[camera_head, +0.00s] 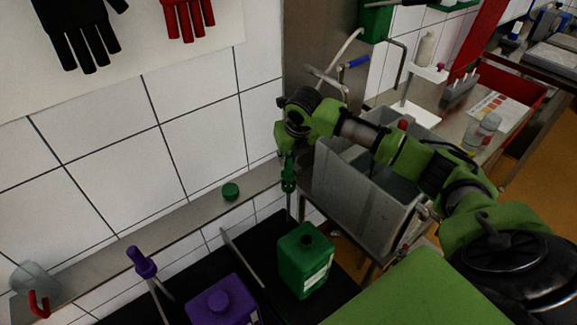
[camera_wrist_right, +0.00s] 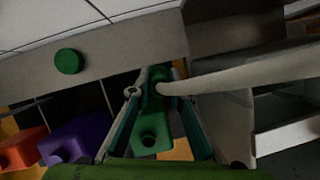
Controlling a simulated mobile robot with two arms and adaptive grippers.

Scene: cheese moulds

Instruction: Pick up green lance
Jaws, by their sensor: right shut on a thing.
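The green lance (camera_head: 288,176) hangs upright just behind the green canister (camera_head: 307,262) in the head view, its thin rod pointing down. My right gripper (camera_head: 288,152) is shut on the upper part of the lance; my arm and wrist partly cover the grip. In the right wrist view the green lance (camera_wrist_right: 157,84) shows between the fingers of my right gripper (camera_wrist_right: 157,100), with the green canister (camera_wrist_right: 152,136) beyond it. Whether the rod's lower end touches anything is hidden. My left gripper is not in view.
A purple lance (camera_head: 142,262) leans beside a purple canister (camera_head: 222,303) at the left. A green cap (camera_head: 231,191) lies on the wall ledge (camera_head: 185,222). A grey bin (camera_head: 362,205) stands close to the right of the lance. An orange canister (camera_wrist_right: 22,147) shows in the wrist view.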

